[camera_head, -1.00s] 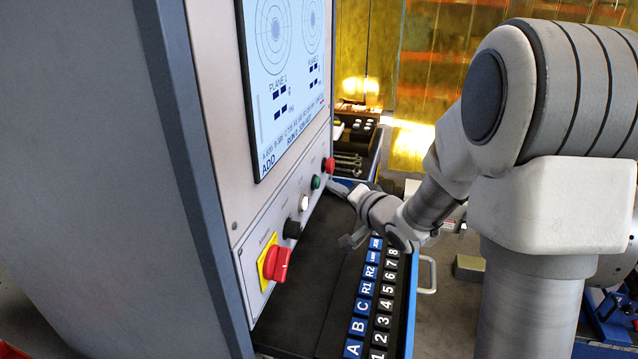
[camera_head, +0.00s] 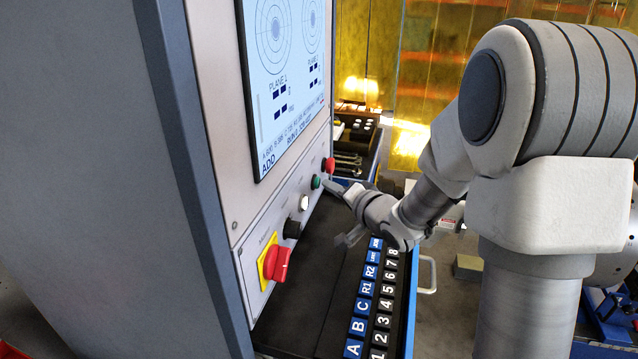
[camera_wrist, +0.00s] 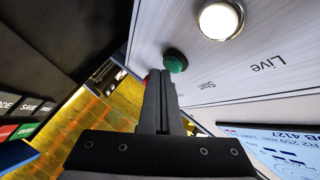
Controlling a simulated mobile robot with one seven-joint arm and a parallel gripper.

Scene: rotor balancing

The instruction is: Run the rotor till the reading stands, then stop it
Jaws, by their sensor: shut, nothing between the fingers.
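The green button (camera_head: 316,182) is on the sloping control panel (camera_head: 262,222) of the cabinet, and the wrist view shows it (camera_wrist: 175,61) by the label "Start". My gripper (camera_head: 327,184) is shut and empty, its fingertips just in front of the green button. In the wrist view the shut fingertips (camera_wrist: 160,76) are close to that button; I cannot tell whether they touch. A red button (camera_head: 328,164) is just beyond the green one. The screen (camera_head: 285,85) shows two circular plots and rows of text, too small to read fully. The rotor is not in view.
A white button (camera_head: 304,203), lit in the wrist view (camera_wrist: 220,20), a black knob (camera_head: 292,228) and a red switch (camera_head: 275,263) on yellow line the panel. Below lies a dark shelf with lettered and numbered keys (camera_head: 364,302). An open drawer with tools (camera_head: 350,158) is behind.

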